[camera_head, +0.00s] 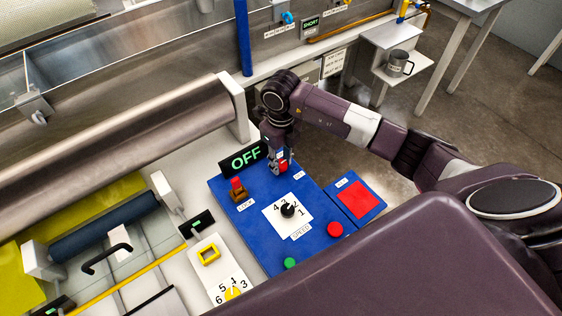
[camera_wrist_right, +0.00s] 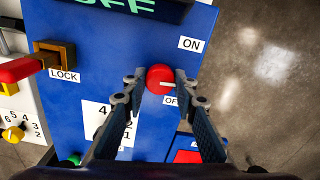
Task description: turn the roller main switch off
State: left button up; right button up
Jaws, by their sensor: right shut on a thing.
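The roller main switch is a round red knob (camera_wrist_right: 160,79) with a white pointer mark, set on the blue control panel (camera_wrist_right: 75,30). In the right wrist view its white mark points right, between an ON label (camera_wrist_right: 191,44) above and a partly hidden OFF label (camera_wrist_right: 170,101) below. My right gripper (camera_wrist_right: 158,82) is shut on the knob, one fingertip on each side. In the head view my right gripper (camera_head: 281,165) comes down on the panel's far right corner and hides most of the knob. A black display (camera_head: 246,158) beside it reads OFF in green. My left gripper is not in view.
A red and brass lock lever (camera_head: 238,190), a black speed dial (camera_head: 288,209), a red button (camera_head: 335,229) and a green button (camera_head: 290,263) are on the panel. A red square pad (camera_head: 357,200) lies at right. A large metal roller (camera_head: 130,145) runs behind.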

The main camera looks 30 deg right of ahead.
aim_at(281, 163)
jog(key=m, duration=0.5)
jog(key=shift+w+m, duration=0.1)
jog(key=shift+m, duration=0.2)
jog(key=m, duration=0.5)
jog(key=shift+r, duration=0.1)
dwell(0.3)
jog(key=o, duration=1.2)
jog(key=shift+c, duration=0.2)
notch_tip(281, 163, up, 12)
jog(key=shift+b, duration=0.3)
